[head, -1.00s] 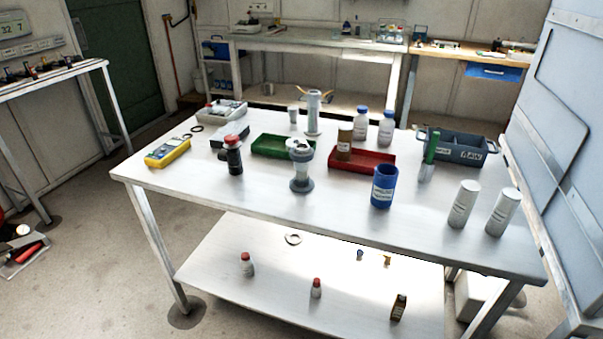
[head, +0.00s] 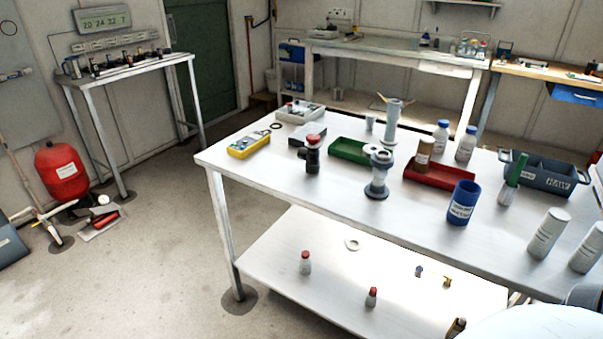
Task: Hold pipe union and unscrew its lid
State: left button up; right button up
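A grey upright pipe fitting (head: 378,175) with a wide round base and a broader top stands on the white table; it looks like the pipe union. Its top shows a light round part, but I cannot tell clearly where the lid meets the body. A taller grey cylinder on a foot (head: 392,122) stands behind it. Neither of my grippers is in view. A white rounded part, probably mine, fills the lower right corner.
Around the fitting stand a green tray (head: 349,151), a red tray (head: 440,172), a blue container (head: 462,203) and a black, red-topped fitting (head: 312,155). White cylinders (head: 547,234) stand at right. The table's front left (head: 275,180) is bare. A red tank (head: 62,172) stands at left.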

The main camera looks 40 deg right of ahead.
aim_at(376, 190)
jog(key=u, duration=0.15)
jog(key=i, duration=2.45)
jog(key=z, duration=3.65)
jog(key=i, duration=0.5)
jog(key=z, duration=0.1)
